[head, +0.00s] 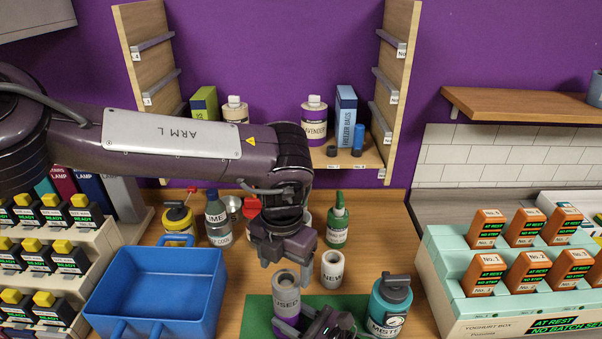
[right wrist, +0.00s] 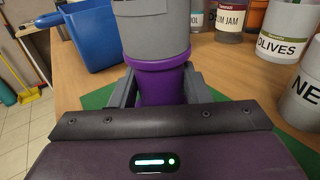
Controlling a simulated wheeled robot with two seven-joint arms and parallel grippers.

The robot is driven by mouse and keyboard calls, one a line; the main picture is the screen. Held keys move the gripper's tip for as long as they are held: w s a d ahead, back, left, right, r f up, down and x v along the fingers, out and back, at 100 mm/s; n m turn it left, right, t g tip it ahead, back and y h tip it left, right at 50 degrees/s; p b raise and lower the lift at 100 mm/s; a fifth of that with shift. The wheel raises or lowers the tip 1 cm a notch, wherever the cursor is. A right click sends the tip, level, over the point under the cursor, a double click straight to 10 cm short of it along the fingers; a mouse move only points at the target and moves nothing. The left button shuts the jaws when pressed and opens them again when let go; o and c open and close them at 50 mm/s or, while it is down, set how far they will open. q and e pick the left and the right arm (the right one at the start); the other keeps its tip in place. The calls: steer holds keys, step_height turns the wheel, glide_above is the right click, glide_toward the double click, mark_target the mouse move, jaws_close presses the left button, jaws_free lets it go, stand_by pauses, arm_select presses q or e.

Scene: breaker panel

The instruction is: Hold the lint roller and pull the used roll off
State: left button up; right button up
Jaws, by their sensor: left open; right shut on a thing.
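The lint roller stands upright, with a grey used roll (head: 286,289) marked "USED" on top of a purple handle (right wrist: 160,82). My right gripper (right wrist: 160,90) is shut on the purple handle below the roll, one finger on each side. My left gripper (head: 286,266) points down just above the used roll, open, with nothing seen between its fingers. In the right wrist view the roll (right wrist: 150,25) still sits on the handle, its top cut off by the frame. A white new roll (head: 332,271) marked "NEW" stands to the right, apart from the roller.
A blue bin (head: 158,297) stands open and empty at the left. A green mat (head: 256,317) lies under the roller. A teal bottle (head: 389,303) stands at the right, close to my right gripper. Several jars and bottles stand behind.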

mark_target(286, 284)
arm_select(q)
steer(key=shift+f, duration=2.55)
steer(key=c, duration=1.1)
